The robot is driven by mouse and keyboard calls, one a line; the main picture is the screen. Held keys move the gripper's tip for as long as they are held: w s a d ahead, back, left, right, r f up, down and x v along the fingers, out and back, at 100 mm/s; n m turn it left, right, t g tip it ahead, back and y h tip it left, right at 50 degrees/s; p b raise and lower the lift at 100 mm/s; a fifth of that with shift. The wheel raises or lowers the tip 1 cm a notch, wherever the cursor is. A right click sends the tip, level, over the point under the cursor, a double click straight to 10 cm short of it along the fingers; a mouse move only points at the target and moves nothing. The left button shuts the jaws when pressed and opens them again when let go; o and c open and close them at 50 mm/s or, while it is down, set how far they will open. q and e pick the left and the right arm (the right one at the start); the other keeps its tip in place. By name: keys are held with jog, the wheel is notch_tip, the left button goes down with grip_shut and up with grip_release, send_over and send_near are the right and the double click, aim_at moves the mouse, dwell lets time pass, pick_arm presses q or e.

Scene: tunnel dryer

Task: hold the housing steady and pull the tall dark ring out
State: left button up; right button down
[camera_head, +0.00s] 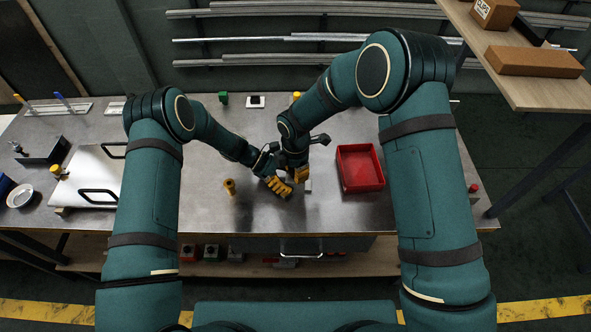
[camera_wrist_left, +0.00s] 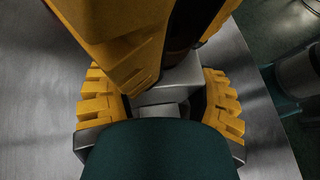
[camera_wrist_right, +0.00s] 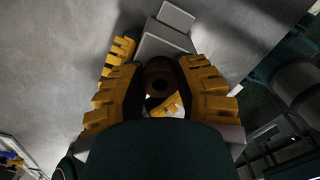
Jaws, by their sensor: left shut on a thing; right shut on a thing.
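The housing is a light grey block (camera_wrist_left: 183,80) between the fingers of my left gripper (camera_wrist_left: 165,104) in the left wrist view. The tall dark ring (camera_wrist_right: 160,78) is a dark brown, hollow cylinder between the fingers of my right gripper (camera_wrist_right: 162,88) in the right wrist view. The housing also shows behind the ring in that view (camera_wrist_right: 163,40). In the head view my left gripper (camera_head: 278,187) and right gripper (camera_head: 301,175) are close together low over the table; the ring is hidden there. I cannot tell whether the ring is still seated in the housing.
An empty-looking red tray (camera_head: 361,168) lies to the right of the grippers. A pale box with black handles (camera_head: 92,172) is farther left. A green block (camera_head: 223,98) stands at the back. The metal table between is mostly clear.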

jog(key=shift+r, duration=0.7)
dwell(1.0)
jog(key=shift+r, duration=1.5)
jog(key=shift+r, duration=0.1)
jog(key=shift+r, duration=1.55)
pick_arm(q)
jog(key=o, duration=1.2)
jog(key=shift+c, duration=0.2)
